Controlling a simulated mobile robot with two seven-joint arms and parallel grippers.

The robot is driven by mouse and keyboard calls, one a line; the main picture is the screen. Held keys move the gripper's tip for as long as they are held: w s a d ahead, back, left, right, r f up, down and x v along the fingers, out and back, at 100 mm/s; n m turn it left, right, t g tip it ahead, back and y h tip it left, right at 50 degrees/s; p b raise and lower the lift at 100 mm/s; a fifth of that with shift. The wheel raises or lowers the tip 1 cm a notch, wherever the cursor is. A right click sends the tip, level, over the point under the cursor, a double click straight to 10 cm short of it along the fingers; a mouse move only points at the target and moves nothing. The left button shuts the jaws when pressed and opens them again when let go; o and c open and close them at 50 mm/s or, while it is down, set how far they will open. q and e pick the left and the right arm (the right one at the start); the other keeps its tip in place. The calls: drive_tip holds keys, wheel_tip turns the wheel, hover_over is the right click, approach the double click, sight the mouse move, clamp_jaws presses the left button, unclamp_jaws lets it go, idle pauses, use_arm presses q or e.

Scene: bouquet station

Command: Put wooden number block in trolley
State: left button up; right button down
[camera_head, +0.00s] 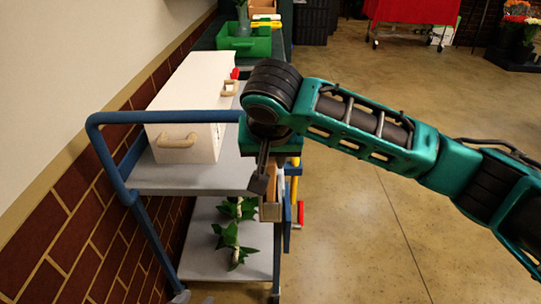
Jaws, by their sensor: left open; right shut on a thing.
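The trolley (160,184) stands at the left, with a blue tube frame, a grey upper shelf and a lower shelf. My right gripper (262,178) points down at the right edge of its upper shelf, its dark fingers partly hidden by the wrist. A tan wooden piece (270,209) shows right at the fingertips, beside the trolley's edge. It looks like the wooden number block in my grip, but its number is not readable and much of it is covered. My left gripper is not in view.
A white box (191,106) with tan handles fills much of the upper shelf. A leafy plant stem (235,232) lies on the lower shelf. Blue, yellow and red parts (296,192) show beside the trolley. A green crate (243,42) stands behind. The floor at right is clear.

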use_arm(q)
drive_tip(key=shift+r, duration=0.15)
use_arm(e)
drive_tip(key=shift+f, duration=0.25)
drive_tip(key=shift+f, duration=0.25)
drive_tip(key=c, duration=0.9)
unclamp_jaws()
use_arm(q)
drive_tip(key=shift+s+a+f, duration=0.1)
drive_tip(key=shift+s+f, duration=0.25)
drive_tip(key=shift+f, duration=0.1)
